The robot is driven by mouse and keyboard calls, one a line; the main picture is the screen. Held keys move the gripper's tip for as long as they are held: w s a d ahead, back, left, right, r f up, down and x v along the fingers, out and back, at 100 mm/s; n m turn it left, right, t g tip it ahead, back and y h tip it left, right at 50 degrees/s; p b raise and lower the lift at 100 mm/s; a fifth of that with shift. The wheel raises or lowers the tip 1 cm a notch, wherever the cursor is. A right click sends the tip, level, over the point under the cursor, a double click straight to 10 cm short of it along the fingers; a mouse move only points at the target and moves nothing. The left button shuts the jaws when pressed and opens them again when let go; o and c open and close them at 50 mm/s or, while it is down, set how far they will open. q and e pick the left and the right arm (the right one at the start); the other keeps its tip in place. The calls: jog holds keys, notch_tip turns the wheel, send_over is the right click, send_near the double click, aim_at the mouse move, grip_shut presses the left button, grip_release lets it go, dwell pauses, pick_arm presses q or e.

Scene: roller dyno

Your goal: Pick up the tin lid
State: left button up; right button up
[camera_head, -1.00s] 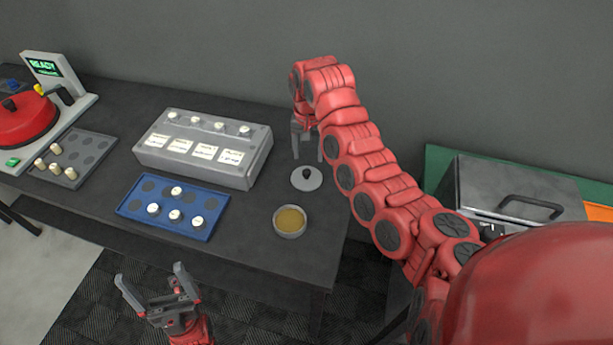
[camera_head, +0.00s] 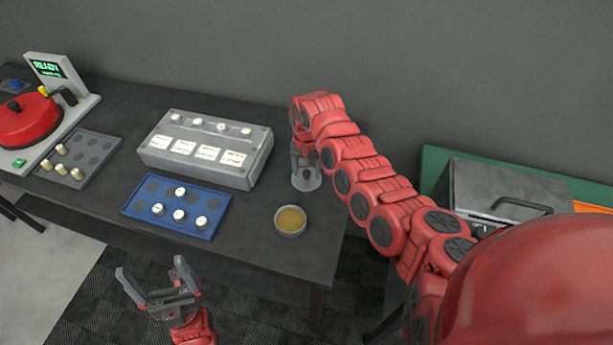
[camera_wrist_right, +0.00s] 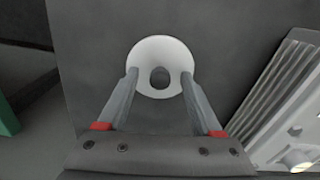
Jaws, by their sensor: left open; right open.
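The tin lid (camera_head: 306,182) is a pale grey disc with a dark knob, lying flat on the dark table near its right end. In the right wrist view the lid (camera_wrist_right: 160,54) shows from above with its knob at the middle. My right gripper (camera_head: 306,168) is open just above the lid; in its wrist view the fingertips (camera_wrist_right: 160,75) are on either side of the knob, apart from it. An open round tin (camera_head: 290,221) with yellowish content stands in front of the lid. My left gripper (camera_head: 150,277) is open and empty in front of the table.
A grey box with labelled slots (camera_head: 206,147) stands left of the lid. A blue tray (camera_head: 150,212) and a grey tray (camera_head: 92,160) hold small white pieces. A red round device (camera_head: 28,120) is at far left. A metal box (camera_head: 500,185) stands right, behind my right arm.

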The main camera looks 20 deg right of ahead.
grip_shut()
jog(key=shift+r, duration=0.1)
dwell(0.3)
